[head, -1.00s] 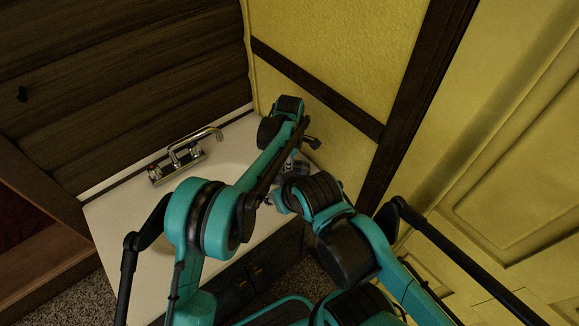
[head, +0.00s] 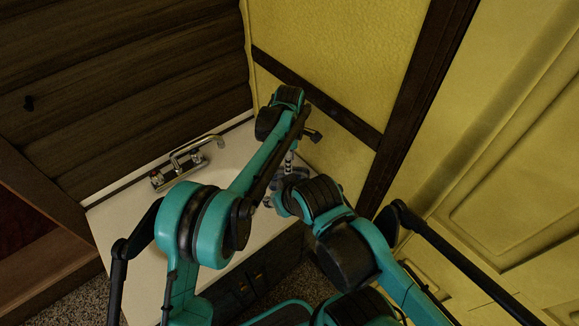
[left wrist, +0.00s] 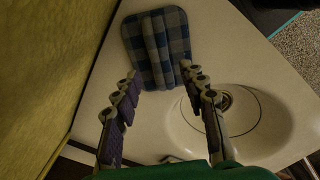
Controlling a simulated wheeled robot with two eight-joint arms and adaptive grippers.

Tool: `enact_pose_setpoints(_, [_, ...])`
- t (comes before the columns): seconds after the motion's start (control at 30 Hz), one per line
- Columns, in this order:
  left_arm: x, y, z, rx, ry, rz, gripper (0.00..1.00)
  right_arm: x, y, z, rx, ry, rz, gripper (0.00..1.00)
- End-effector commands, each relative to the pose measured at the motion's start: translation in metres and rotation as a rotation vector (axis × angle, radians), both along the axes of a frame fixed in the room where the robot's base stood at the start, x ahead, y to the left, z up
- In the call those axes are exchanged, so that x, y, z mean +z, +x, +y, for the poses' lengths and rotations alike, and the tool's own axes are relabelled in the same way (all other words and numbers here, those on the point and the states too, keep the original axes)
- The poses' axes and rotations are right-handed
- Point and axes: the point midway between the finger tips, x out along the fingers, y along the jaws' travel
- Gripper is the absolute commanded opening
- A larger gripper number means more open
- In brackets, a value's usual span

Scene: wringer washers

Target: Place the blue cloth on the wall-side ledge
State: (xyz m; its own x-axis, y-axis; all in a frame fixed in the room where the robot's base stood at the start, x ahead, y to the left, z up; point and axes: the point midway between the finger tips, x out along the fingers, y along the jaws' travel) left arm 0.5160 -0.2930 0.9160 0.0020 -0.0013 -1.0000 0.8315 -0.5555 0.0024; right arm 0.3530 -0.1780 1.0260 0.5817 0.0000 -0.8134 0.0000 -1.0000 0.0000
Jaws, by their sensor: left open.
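A blue-and-white checked cloth (left wrist: 178,28), with a raised fold along its middle, lies on the pale counter in the left wrist view. My left gripper (left wrist: 159,72) is open, its two fingers apart at the near end of the cloth; I cannot tell whether they touch it. In the head view the left gripper (head: 289,165) points down over the counter, partly hidden by the arms, and the cloth is hidden. The pale ledge (left wrist: 92,92) runs between the yellow wall and the sink. I cannot make out the right gripper's fingers behind my arms.
A round sink basin (left wrist: 260,112) with a drain is right of the gripper in the wrist view. A chrome faucet (head: 178,168) stands at the counter's back left. The yellow wall (head: 330,60) rises close beside the left gripper. My two arms are close together.

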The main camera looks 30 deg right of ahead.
Motion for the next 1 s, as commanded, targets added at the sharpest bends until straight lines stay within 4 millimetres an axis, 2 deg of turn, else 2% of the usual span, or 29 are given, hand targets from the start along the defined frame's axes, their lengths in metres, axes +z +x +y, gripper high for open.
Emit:
enact_pose_setpoints(0.03, [0.015, 0.0, 0.0, 0.0, 0.0, 0.0, 0.42, 0.006, 0.0, 0.0, 0.0, 0.0, 0.0, 0.4])
enact_pose_setpoints(0.1, [0.029, 0.0, 0.0, 0.0, 0.0, 0.0, 0.42, 0.01, 0.0, 0.0, 0.0, 0.0, 0.0, 0.4])
enact_pose_setpoints(0.3, [0.055, 0.0, 0.0, 0.0, 0.0, 0.0, 0.42, 0.017, 0.0, 0.0, 0.0, 0.0, 0.0, 0.4])
enact_pose_setpoints(0.7, [0.064, 0.002, 0.005, -0.005, -0.003, -0.003, 0.42, 0.017, 0.0, 0.0, 0.0, 0.0, 0.0, 0.4])
enact_pose_setpoints(0.77, [0.072, 0.005, 0.016, -0.021, -0.01, -0.011, 0.42, 0.017, 0.0, 0.0, 0.0, 0.0, 0.0, 0.4])
enact_pose_setpoints(0.87, [0.096, 0.014, 0.052, -0.074, -0.031, -0.042, 0.42, 0.017, 0.0, 0.0, 0.0, 0.0, 0.0, 0.4])
enact_pose_setpoints(0.97, [0.126, 0.02, 0.106, -0.161, -0.056, -0.094, 0.42, 0.017, 0.0, 0.0, 0.0, 0.0, 0.0, 0.4])
enact_pose_setpoints(1.0, [0.137, 0.02, 0.13, -0.2, -0.063, -0.119, 0.42, 0.017, 0.0, 0.0, 0.0, 0.0, 0.0, 0.4])
